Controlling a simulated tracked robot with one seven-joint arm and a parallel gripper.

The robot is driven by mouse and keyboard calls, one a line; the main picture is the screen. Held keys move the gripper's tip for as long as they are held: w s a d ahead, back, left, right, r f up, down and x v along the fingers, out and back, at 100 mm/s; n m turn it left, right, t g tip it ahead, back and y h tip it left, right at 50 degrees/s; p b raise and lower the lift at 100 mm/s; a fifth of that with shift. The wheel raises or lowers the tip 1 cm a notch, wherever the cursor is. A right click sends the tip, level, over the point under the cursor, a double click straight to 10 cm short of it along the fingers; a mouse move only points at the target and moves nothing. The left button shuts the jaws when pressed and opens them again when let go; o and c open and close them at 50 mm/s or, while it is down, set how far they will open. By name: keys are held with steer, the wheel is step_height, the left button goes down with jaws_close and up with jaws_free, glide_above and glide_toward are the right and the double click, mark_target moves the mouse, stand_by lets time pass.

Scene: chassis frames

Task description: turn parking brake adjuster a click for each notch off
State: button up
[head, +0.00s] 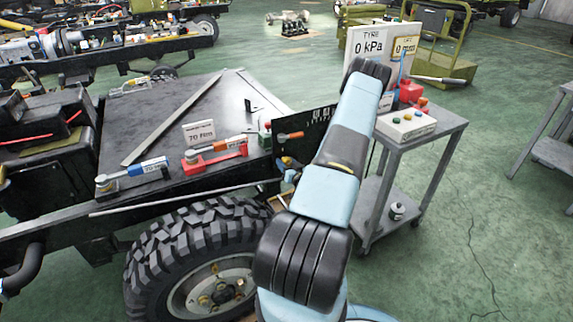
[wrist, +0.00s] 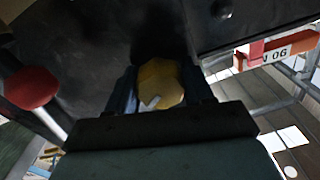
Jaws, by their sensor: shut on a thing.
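A yellow many-sided knob (wrist: 160,78), seemingly the adjuster, shows in the middle of the wrist view with a small pale mark on its face. My gripper (wrist: 162,90) is shut on it, one dark finger on each side. In the head view my gripper (head: 289,168) is low beside the chassis edge, partly hidden by my arm; the knob is hard to make out there. A black plate (head: 318,118) with pale marks stands just above, with an orange-ended lever (head: 290,136) in front of it. I cannot read the notches.
Red (head: 215,158) and blue-handled (head: 135,172) levers sit along the deck edge, by a white "70" sign (head: 199,133). A tyre (head: 195,255) is below. A grey cart (head: 400,150) stands right. In the wrist view, a red knob (wrist: 32,88) is left and an orange-red tagged bar (wrist: 285,48) right.

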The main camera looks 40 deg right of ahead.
steer(key=shift+s+a+f+m, duration=0.15)
steer(key=shift+f+m, duration=0.1)
steer(key=shift+m, duration=0.05)
steer(key=o, duration=1)
steer(key=shift+r, duration=0.15)
steer(key=v, duration=1.3)
steer(key=shift+s, duration=0.3)
